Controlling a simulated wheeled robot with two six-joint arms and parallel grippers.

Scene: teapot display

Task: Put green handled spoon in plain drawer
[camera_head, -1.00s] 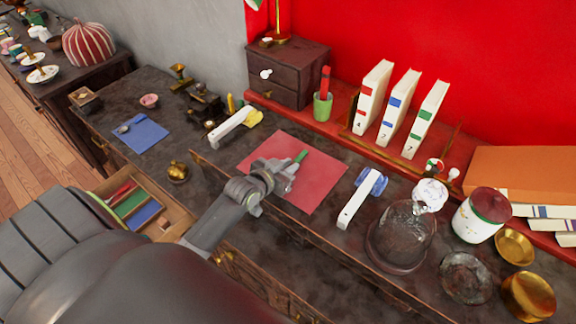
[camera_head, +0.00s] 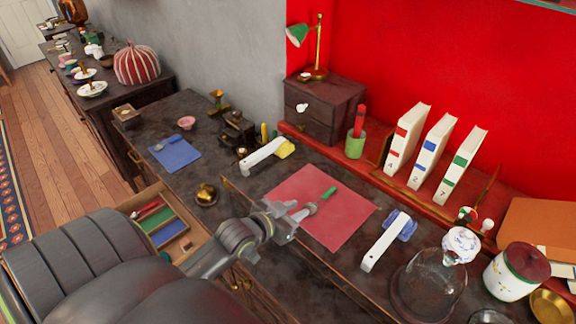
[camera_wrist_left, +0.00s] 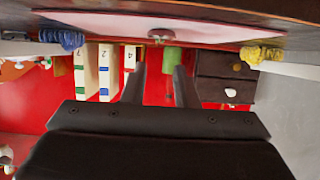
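The green handled spoon (camera_head: 328,193) lies on the red mat (camera_head: 345,226), its green handle pointing up and right and its metal end toward my left gripper. My left gripper (camera_head: 283,218) is over the mat's left part, near the metal end. In the left wrist view its two fingers (camera_wrist_left: 160,77) stand apart with nothing between them. The spoon's metal end (camera_wrist_left: 160,35) shows there on the mat, beyond the fingers. An open drawer (camera_head: 190,232) with coloured compartments is at the left; which drawer is the plain one I cannot tell. My right gripper is not in view.
White-handled tools with a yellow end (camera_head: 262,156) and a blue end (camera_head: 385,247) flank the mat. A glass dome (camera_head: 430,285) stands at the right. A green cup (camera_head: 355,144), small chest (camera_head: 325,108) and upright books (camera_head: 435,150) are behind. A blue mat (camera_head: 175,153) lies left.

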